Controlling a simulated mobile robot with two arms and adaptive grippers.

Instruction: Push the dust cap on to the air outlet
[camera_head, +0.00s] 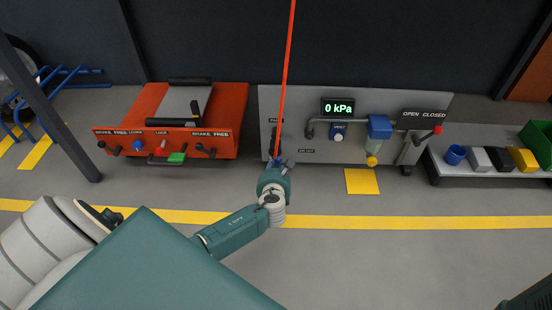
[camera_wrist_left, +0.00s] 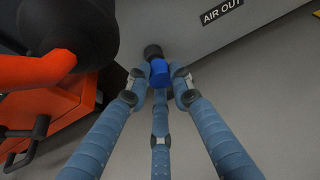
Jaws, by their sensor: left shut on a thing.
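The blue dust cap (camera_wrist_left: 160,74) is between the fingertips of my left gripper (camera_wrist_left: 158,82), which is shut on it. The black air outlet (camera_wrist_left: 153,51) sticks out of the grey panel (camera_wrist_left: 190,25) right behind the cap. The cap overlaps the outlet in the left wrist view, and I cannot tell whether it touches or covers the end. In the head view my left gripper (camera_head: 276,166) is at the lower left of the panel, beside the "AIR OUT" label (camera_head: 306,151), and hides most of the cap and outlet. My right gripper does not show.
A red hose (camera_head: 286,70) hangs down near my left gripper. An orange unit (camera_head: 225,120) with levers stands left of the panel. The gauge (camera_head: 338,107) reads 0 kPa. A bench (camera_head: 470,135) with a blue cup and blocks is at the right. The front floor is clear.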

